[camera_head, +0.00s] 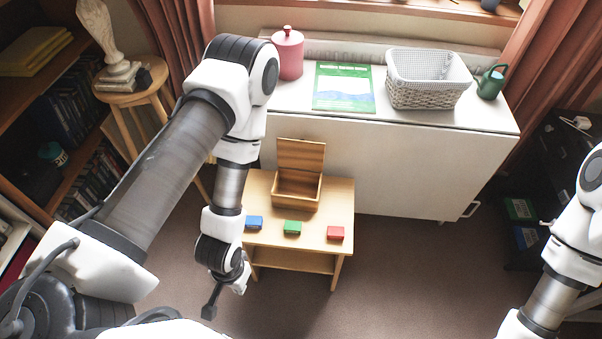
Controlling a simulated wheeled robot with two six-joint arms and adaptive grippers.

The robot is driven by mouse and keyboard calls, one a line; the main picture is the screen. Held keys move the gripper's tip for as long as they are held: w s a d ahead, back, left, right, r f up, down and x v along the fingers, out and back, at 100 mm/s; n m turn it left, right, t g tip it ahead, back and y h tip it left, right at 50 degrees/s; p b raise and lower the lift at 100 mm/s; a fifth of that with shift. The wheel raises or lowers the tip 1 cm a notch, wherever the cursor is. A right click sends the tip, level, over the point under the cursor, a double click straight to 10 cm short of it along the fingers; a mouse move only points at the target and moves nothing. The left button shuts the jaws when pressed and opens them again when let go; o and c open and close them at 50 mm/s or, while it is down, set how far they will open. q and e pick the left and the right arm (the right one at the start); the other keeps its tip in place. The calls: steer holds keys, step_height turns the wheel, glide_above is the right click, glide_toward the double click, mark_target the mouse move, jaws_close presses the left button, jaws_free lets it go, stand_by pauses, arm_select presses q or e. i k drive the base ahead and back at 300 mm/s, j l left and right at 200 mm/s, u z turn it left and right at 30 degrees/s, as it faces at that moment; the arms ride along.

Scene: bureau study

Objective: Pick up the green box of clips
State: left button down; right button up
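The green box of clips (292,228) lies on the small wooden table (338,203), between a blue box (254,223) and a red box (335,233). My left gripper (211,309) hangs off the table's front left side, below and left of the green box and apart from it. Its fingers are small and seen edge-on, so I cannot tell whether they are open. My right arm comes in at the right edge, but its gripper is out of the frame.
An open wooden box (297,192) with its lid raised stands at the back of the small table. Behind is a white cabinet (400,160) bearing a pink canister (288,55), a green book (343,87), a basket (428,80) and a watering can (490,83). Floor right of the table is clear.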

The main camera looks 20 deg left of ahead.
mark_target(291, 227)
steer(key=u, duration=0.8)
